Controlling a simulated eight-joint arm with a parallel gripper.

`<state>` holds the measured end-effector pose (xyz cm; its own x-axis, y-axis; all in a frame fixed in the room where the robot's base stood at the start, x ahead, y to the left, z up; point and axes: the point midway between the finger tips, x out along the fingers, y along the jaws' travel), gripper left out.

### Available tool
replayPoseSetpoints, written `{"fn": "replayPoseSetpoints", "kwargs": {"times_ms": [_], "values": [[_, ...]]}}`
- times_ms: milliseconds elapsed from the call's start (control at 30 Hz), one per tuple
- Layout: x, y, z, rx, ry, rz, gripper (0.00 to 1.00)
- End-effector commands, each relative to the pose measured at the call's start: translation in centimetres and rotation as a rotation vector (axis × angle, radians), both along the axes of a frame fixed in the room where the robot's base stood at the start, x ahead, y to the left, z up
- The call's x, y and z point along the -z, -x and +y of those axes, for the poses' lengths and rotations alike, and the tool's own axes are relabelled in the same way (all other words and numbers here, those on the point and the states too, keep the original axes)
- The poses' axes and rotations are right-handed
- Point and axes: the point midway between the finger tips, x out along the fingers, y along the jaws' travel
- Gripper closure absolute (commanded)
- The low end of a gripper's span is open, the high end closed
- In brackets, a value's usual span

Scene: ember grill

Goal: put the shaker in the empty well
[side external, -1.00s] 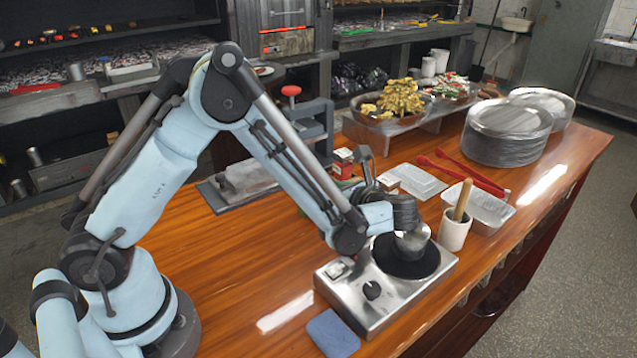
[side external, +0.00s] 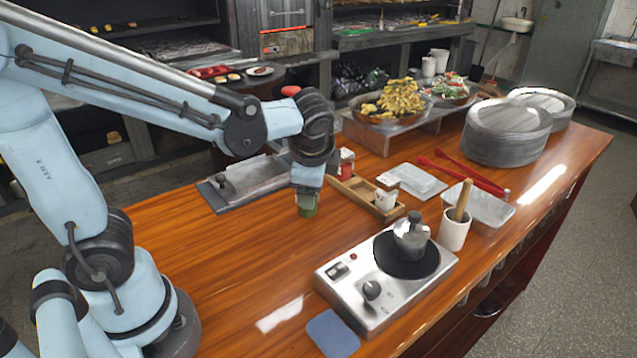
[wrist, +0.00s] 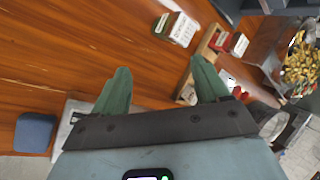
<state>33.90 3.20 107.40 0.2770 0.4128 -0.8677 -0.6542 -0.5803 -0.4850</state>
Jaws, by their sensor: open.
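A wooden rack (side external: 362,198) stands mid-counter. In the wrist view, the rack (wrist: 205,48) is at upper right. A white container with red marking (wrist: 182,29) shows beside it, with a dark green shape at its left. I cannot tell which container is the shaker. My gripper (side external: 307,202) points down left of the rack. Its green fingers (wrist: 160,65) are apart, with only bare wood between them.
A steel hot plate (side external: 385,285) with a metal pot (side external: 411,236) stands in front. A blue sponge (side external: 332,334) lies nearby. A grey press (side external: 250,180) is at back left, and a white mortar (side external: 454,233) is at right.

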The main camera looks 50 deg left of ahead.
Motion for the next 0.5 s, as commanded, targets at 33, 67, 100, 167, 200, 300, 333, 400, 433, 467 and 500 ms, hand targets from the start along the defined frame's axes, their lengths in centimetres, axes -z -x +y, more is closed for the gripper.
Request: {"fn": "replayPoseSetpoints", "kwargs": {"times_ms": [33, 67, 100, 167, 200, 300, 333, 400, 433, 467, 500], "values": [[-0.2, 0.9, -0.1, -0.054, 0.071, -0.053, 0.26], [-0.3, 1.3, -0.3, -0.088, 0.118, -0.087, 0.26], [-0.5, 1.8, -0.6, -0.135, 0.182, -0.130, 0.26], [-0.6, 2.5, -1.0, -0.208, 0.276, -0.195, 0.26], [-0.8, 2.9, -1.3, -0.259, 0.340, -0.237, 0.26], [-1.0, 3.9, -2.0, -0.380, 0.488, -0.329, 0.26], [-1.1, 4.1, -2.2, -0.415, 0.529, -0.353, 0.26], [-1.2, 4.5, -2.6, -0.483, 0.612, -0.401, 0.26], [-1.3, 4.6, -2.7, -0.508, 0.640, -0.416, 0.26], [-1.4, 4.7, -2.8, -0.530, 0.668, -0.431, 0.26], [-1.4, 4.8, -2.9, -0.555, 0.696, -0.446, 0.26]]}}
